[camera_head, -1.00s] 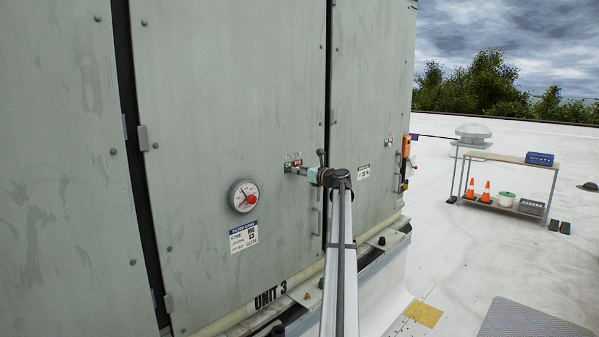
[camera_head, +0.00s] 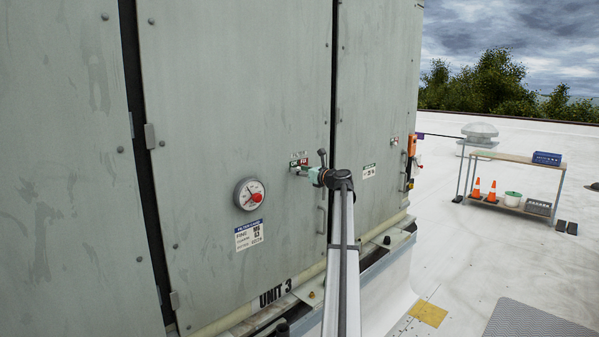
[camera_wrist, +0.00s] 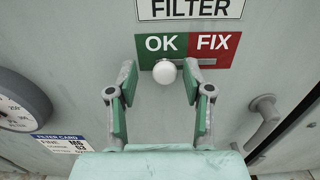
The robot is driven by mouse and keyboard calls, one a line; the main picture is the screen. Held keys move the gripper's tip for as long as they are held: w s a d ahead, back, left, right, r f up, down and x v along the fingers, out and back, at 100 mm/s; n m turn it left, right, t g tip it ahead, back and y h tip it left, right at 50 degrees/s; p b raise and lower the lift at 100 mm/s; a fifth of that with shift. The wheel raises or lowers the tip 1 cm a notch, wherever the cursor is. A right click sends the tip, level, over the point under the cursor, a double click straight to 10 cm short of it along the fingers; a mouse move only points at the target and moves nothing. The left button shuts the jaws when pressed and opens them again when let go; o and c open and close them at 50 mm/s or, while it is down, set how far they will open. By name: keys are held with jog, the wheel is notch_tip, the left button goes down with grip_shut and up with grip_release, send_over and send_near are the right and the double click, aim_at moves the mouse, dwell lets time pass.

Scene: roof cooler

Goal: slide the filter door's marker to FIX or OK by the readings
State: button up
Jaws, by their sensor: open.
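The filter door (camera_head: 240,130) is grey-green and carries a marker strip with a green OK half (camera_wrist: 162,44) and a red FIX half (camera_wrist: 213,43). A round white marker knob (camera_wrist: 165,71) sits below OK, at the left end of a short slot (camera_wrist: 207,62). My gripper (camera_wrist: 163,80) is open, with one finger on each side of the knob and a gap to both. A round gauge (camera_head: 249,194) with a red zone is left of the strip; its dial is partly cut off in the wrist view. Below it is a blue-headed filter card (camera_head: 249,235).
A door handle (camera_wrist: 262,118) stands out to the right of my gripper. A UNIT 3 label (camera_head: 275,293) is at the door's foot. A cart (camera_head: 515,158) with cones and a bucket stands far right on the open white roof.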

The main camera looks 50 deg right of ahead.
jog(key=s+a, duration=0.1)
jog(key=s, duration=1)
jog(key=shift+s+a, duration=0.2)
